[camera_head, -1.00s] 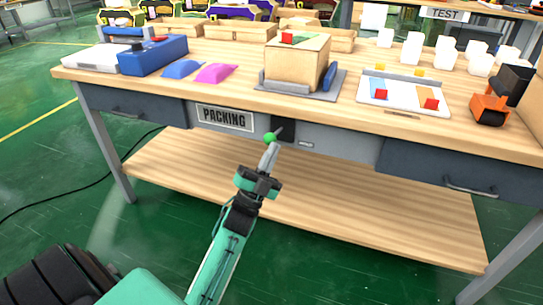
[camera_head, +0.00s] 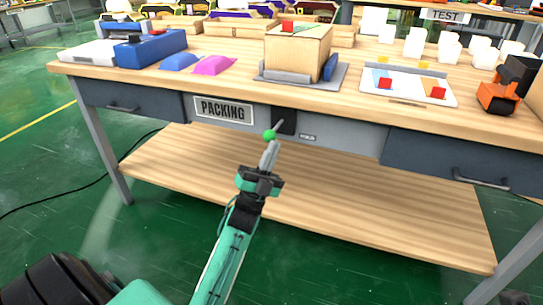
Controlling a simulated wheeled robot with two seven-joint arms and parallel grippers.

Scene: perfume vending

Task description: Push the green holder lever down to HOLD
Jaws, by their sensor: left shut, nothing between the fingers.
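The green holder lever has a round green knob (camera_head: 270,135) on a thin grey rod that comes out of a dark plate (camera_head: 286,121) on the front of the packing table (camera_head: 350,133), right of the PACKING sign (camera_head: 223,110). A small label (camera_head: 308,137) sits right of the plate; its text is too small to read. My left gripper (camera_head: 269,152) is shut and empty. Its tips are just below the knob in the picture; I cannot tell whether they touch it. My right gripper is not in view.
On the tabletop stand a cardboard box (camera_head: 294,54) in a grey fixture, a blue device (camera_head: 150,48), a white tray with cards (camera_head: 408,85), an orange tape dispenser (camera_head: 497,97) and several white bottles. A lower wooden shelf (camera_head: 380,215) lies beneath. Floor in front is clear.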

